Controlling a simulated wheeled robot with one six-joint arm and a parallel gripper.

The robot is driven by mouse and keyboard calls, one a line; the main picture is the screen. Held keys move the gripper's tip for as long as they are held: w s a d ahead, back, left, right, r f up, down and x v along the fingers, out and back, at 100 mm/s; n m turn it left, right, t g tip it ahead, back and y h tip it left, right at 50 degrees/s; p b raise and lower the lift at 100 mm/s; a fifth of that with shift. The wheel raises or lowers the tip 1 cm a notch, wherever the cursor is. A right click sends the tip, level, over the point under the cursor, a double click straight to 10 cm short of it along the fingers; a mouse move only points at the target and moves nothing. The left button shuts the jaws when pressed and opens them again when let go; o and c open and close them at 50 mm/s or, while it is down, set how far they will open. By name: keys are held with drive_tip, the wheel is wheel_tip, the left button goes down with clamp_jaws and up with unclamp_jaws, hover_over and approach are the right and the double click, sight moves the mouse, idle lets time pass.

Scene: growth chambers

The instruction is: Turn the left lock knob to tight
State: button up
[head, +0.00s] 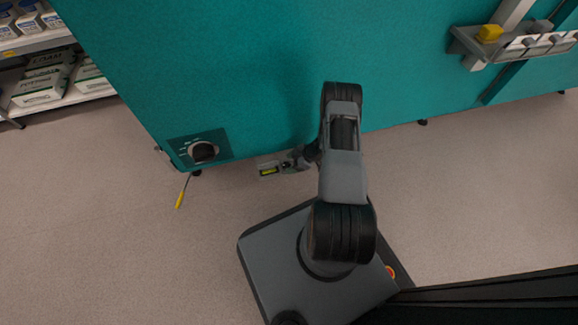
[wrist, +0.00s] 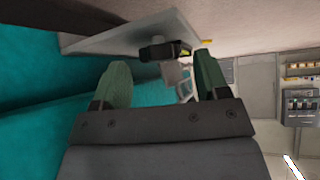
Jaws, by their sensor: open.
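A round black knob (head: 203,152) sits on a dark panel (head: 222,146) with pale dial markings, at the lower left corner of the teal chamber in the head view. A black knob (wrist: 160,51) with a yellow-green mark on its end also shows beyond my fingertips in the wrist view, sticking out from a grey plate (wrist: 115,38) seen nearly edge-on. My gripper (head: 264,168) is to the right of the panel in the head view, apart from the knob. In the wrist view my gripper (wrist: 160,62) is open, with nothing between its green fingers. I cannot read the knob's setting.
The teal chamber (head: 260,60) fills the back. A yellow-handled tool (head: 180,198) is below the panel. Shelves with bags (head: 45,85) stand at the upper left. A grey rack (head: 515,50) is on the chamber at the upper right. The floor at the left is mostly clear.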

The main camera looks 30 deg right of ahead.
drive_tip(key=shift+w+a+f, duration=0.25)
drive_tip(key=shift+a+f, duration=0.15)
drive_tip(key=shift+f, duration=0.05)
drive_tip(key=c, duration=0.9)
drive_tip(key=shift+r+m, duration=0.1)
drive_tip(key=shift+m, duration=0.2)
drive_tip(key=m+t+h, duration=0.1)
drive_tip(key=m+t+h+p, duration=0.1)
drive_tip(key=m, duration=0.1)
drive_tip(key=m+t, duration=0.1)
drive_tip(key=shift+s+a+m+h+p, duration=0.25)
drive_tip(key=shift+s+m+h+p, duration=0.05)
drive_tip(key=shift+m+h+p, duration=0.1)
drive_tip(key=m+t+h, duration=0.1)
drive_tip(key=m+h, duration=0.1)
drive_tip(key=m, duration=0.1)
drive_tip(key=shift+a, duration=0.15)
drive_tip(key=shift+a+m+t+h+p, duration=0.1)
drive_tip(key=shift+m+t+h+p, duration=0.3)
drive_tip(key=shift+m+h, duration=0.65)
drive_tip(key=shift+m, duration=0.35)
